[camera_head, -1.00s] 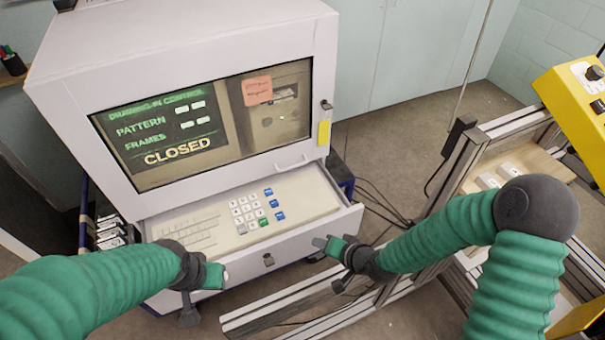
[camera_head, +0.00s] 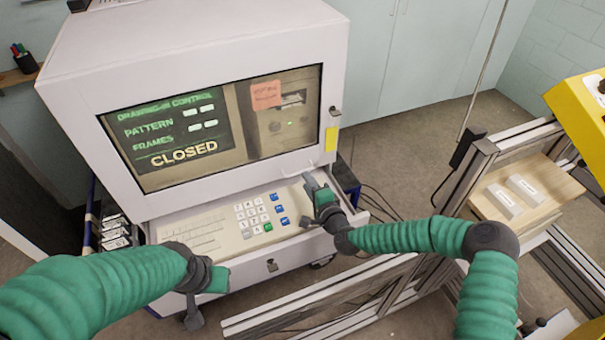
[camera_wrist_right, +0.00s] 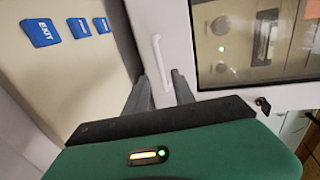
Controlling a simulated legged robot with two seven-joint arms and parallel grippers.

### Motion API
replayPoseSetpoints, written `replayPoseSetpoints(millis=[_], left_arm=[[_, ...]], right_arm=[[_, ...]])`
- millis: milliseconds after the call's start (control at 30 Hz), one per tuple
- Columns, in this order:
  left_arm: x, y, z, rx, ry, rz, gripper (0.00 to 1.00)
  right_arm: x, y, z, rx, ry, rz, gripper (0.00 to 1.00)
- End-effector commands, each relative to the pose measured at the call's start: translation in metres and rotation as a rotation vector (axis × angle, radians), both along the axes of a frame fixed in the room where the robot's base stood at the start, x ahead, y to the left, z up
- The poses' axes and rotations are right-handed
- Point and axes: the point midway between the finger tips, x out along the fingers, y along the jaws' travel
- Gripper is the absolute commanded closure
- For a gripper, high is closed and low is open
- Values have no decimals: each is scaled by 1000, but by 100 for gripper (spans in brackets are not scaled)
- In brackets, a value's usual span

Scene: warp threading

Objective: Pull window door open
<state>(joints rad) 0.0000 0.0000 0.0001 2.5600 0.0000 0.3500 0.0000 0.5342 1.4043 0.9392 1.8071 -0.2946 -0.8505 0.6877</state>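The window door (camera_head: 75,130) is the white-framed front of the cabinet, with a dark glass pane, and it looks shut. Its small white handle (camera_head: 307,169) sits on the lower right frame. In the right wrist view the handle (camera_wrist_right: 160,60) stands upright, just ahead of the gap between my fingers. My right gripper (camera_head: 312,184) is at the handle, above the keyboard drawer.
The keyboard drawer (camera_head: 345,222) is pulled out below the door. The screen behind the glass reads "CLOSED". A metal frame (camera_head: 484,165) with a wooden board and a yellow box (camera_head: 582,120) stand at the right. Dark cables lie on the floor beside the cabinet.

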Motion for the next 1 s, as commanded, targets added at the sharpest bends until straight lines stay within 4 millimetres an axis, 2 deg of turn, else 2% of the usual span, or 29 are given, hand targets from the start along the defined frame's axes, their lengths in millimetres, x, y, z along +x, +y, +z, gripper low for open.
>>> replayPoseSetpoints(millis=[100, 233, 567, 800, 1000], left_arm=[[0, 0, 3, 0, 0, 0, 64], [0, 0, 3, 0, 0, 0, 64], [0, 0, 3, 0, 0, 0, 64], [0, 0, 3, 0, 0, 0, 64], [0, 0, 3, 0, 0, 0, 64]], right_arm=[[23, 11, -5, 0, 0, 1, 69], [39, 17, -9, -1, -1, 0, 69], [46, 20, -10, -1, -1, 2, 69], [45, 19, -11, -1, -1, 2, 98], [45, 20, -11, -2, 0, 2, 100]])
